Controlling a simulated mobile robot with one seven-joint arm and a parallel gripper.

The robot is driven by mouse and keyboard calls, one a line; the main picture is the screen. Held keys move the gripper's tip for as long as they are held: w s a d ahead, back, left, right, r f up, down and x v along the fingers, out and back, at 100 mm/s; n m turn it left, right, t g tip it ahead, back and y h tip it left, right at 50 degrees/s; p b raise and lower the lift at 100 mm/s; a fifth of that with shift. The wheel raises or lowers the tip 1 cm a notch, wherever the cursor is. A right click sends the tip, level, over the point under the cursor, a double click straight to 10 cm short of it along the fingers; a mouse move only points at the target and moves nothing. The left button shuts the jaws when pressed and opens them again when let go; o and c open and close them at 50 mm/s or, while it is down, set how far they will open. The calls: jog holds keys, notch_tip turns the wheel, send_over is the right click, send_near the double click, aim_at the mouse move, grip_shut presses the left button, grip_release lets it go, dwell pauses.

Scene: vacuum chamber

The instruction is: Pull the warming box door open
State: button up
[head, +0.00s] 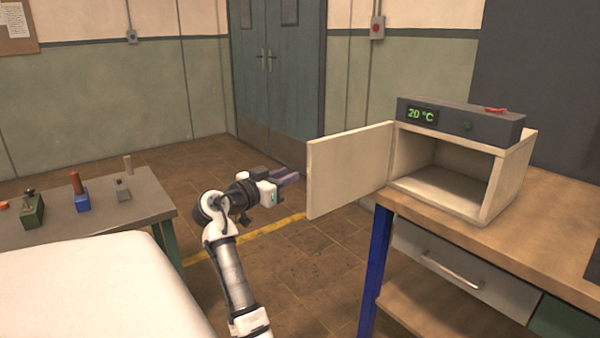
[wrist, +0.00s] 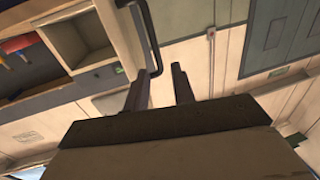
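The warming box (head: 508,180) is a cream box on the wooden bench, with its open front showing an empty interior. Its door (head: 345,172) stands swung wide open to the left, clear of the opening. My gripper (head: 290,177) is just left of the door's free edge, on its outer side, in the head view. In the wrist view my gripper's two dark fingers (wrist: 160,86) are apart, with nothing seen clamped between them. A dark bar handle (wrist: 150,36) shows just beyond the left fingertip; whether they touch cannot be told. The handle is hidden in the head view.
A dark control unit (head: 460,122) reading 20 °C sits on the box. The wooden bench (head: 540,250) has a grey drawer (head: 462,268) below. A grey table (head: 110,205) with several small fixtures stands at left. Floor between them is open. Blue double doors (head: 278,75) are behind.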

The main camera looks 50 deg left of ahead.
jog(key=shift+s+d, duration=0.2)
jog(key=shift+s, duration=0.95)
jog(key=shift+s+d, duration=0.2)
jog(key=shift+s, duration=0.9)
jog(key=shift+r, duration=0.1)
